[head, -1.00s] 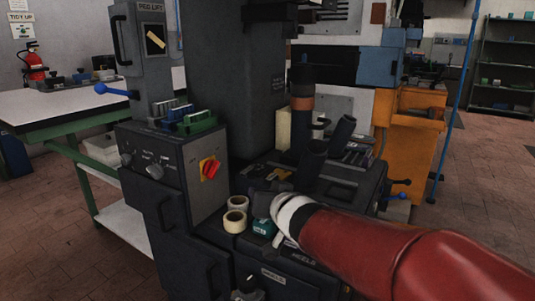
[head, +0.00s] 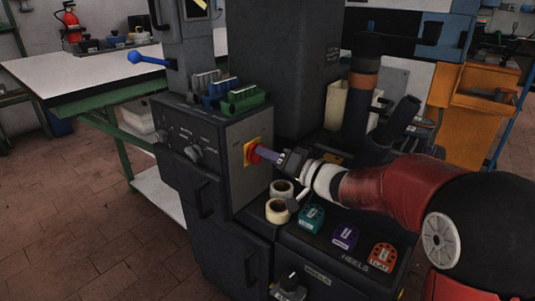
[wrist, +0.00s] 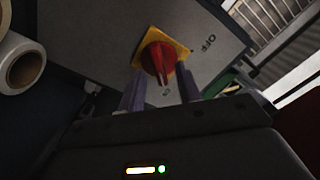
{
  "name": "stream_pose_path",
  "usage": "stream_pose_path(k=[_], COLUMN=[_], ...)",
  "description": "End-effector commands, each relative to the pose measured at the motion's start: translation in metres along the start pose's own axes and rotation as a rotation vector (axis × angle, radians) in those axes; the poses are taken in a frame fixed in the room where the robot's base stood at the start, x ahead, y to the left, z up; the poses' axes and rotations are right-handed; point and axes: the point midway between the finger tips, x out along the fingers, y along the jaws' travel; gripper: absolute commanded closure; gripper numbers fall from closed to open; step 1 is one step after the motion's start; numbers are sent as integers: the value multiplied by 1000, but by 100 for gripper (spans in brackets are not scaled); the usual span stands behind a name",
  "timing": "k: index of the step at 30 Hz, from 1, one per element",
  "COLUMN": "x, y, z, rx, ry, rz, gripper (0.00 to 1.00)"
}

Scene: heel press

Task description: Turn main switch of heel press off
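The main switch is a red rotary knob on a yellow plate (head: 252,151), on the side face of the dark press cabinet (head: 238,185). In the wrist view the red knob (wrist: 158,60) has its ridge pointing down the picture, towards my gripper's body, and away from the "OFF" mark at right. My gripper (wrist: 160,86) is open, with one purple-grey finger on each side of the knob and gaps between. In the head view my gripper (head: 264,153) reaches the switch from the right; its fingertips partly cover the knob. I cannot tell whether a finger touches the plate.
Dark cylinders (head: 360,97) rise behind my arm. A white-topped table (head: 75,72) stands at left. The floor at front left is clear.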

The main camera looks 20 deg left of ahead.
Motion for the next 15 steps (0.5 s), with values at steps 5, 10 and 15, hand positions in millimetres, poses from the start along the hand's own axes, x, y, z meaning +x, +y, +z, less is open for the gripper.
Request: stream_pose_path(k=[5,10,15], x=[13,14,14], y=[0,0,0], z=[0,0,0], rx=[-1,-1,-1], ry=[0,1,1], rz=[1,1,1], gripper=[66,66,77])
